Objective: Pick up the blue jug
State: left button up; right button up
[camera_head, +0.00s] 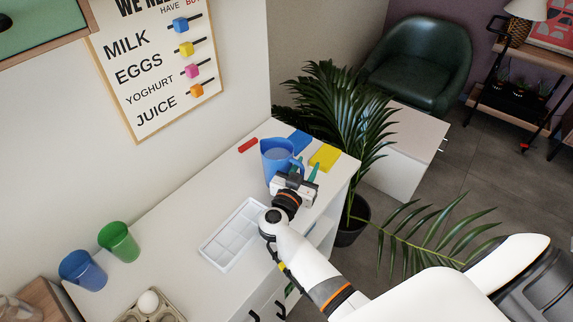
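The blue jug (275,159) stands upright on the white counter near its far end. Its handle is toward my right gripper. My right gripper (305,168) is just in front of the jug, at the handle side. Its two greenish fingertips show apart, with a gap between them. The gripper body hides the lower right of the jug. I cannot tell whether a finger touches the handle. My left gripper is not in view.
A yellow block (325,157), a blue block (299,141) and a red piece (248,145) lie around the jug. A white divided tray (232,236), green cup (119,242), blue cup (82,270) and egg carton (152,304) are nearer. A palm (345,115) stands beyond the counter edge.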

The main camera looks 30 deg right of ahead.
jog(key=shift+s+a+r, duration=0.25)
jog(key=shift+a+r, duration=0.1)
jog(key=shift+a, duration=0.1)
jog(key=shift+c, duration=2)
jog(key=shift+d+f, duration=0.15)
grip_shut()
jog(key=shift+w, duration=0.1)
